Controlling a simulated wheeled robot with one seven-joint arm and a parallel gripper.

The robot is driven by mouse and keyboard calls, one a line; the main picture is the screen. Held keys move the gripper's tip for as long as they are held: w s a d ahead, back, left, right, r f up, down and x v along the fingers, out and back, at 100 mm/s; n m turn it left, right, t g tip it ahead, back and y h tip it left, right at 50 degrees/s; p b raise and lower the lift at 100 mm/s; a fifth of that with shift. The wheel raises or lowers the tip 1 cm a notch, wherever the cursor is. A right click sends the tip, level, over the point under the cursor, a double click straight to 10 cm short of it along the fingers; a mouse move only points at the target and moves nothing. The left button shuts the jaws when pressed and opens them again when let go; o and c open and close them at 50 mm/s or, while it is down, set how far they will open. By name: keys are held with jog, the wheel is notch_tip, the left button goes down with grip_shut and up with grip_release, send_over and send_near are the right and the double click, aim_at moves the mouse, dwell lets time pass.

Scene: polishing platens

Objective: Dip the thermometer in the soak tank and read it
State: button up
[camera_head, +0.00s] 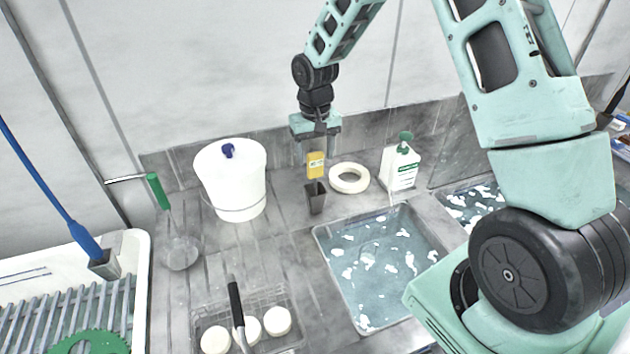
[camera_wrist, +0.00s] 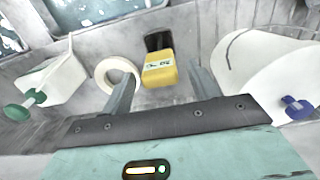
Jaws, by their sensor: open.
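In the wrist view the thermometer (camera_wrist: 158,72) has a small display with dark marks, too blurred to read. My gripper (camera_head: 318,152) is open above the thermometer. In the wrist view its fingers (camera_wrist: 162,78) are on either side of the yellow body, with gaps showing. A sunken tank (camera_head: 375,285) of bluish water with white foam lies in front and to the right. A second foamy basin (camera_head: 468,203) is partly hidden behind my arm.
A white tape roll (camera_head: 349,178) and a green-capped bottle (camera_head: 400,165) stand right of the thermometer. A white bucket (camera_head: 232,180) stands left. A wire basket (camera_head: 207,318) with white round pieces is in front. Bare counter lies between the bucket and the tank.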

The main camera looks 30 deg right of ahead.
jog(key=c, duration=0.9)
jog(key=shift+o, duration=0.2)
jog(key=shift+r+p, duration=3.45)
jog(key=shift+r, duration=1.1)
jog(key=shift+s+f, duration=0.1)
jog(key=shift+s, duration=0.05)
